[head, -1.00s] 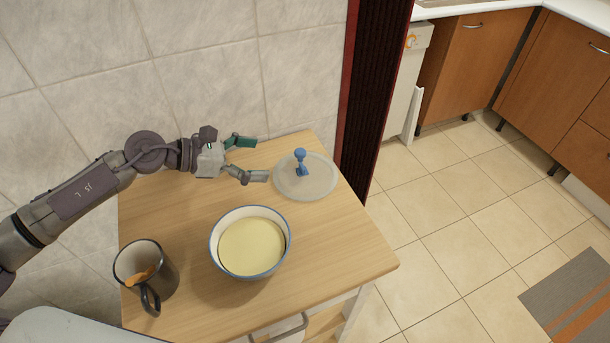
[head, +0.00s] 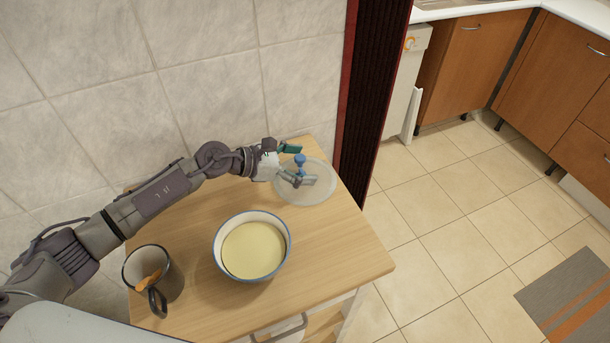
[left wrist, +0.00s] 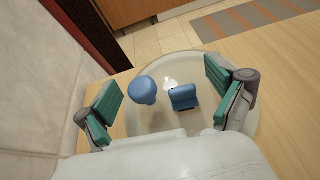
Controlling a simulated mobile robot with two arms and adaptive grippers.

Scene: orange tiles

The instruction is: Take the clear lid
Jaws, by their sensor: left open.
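The clear lid (head: 318,194) lies flat on the wooden table at its far right corner. Its blue knob (head: 300,159) stands up from the middle. My left gripper (head: 296,165) is open over the lid, with its fingers on either side of the knob. In the left wrist view, the lid (left wrist: 150,122) lies below the open gripper (left wrist: 165,95), and the blue knob (left wrist: 144,90) shows between the green finger pads, nearer the left one. Whether a finger touches the knob cannot be told. My right gripper is not in view.
A white bowl (head: 219,246) with a blue rim and pale yellow contents stands mid-table. A dark mug (head: 166,277) with something orange inside stands at the left front. The tiled wall (head: 200,70) runs close behind the table (head: 335,250). The table's right front is clear.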

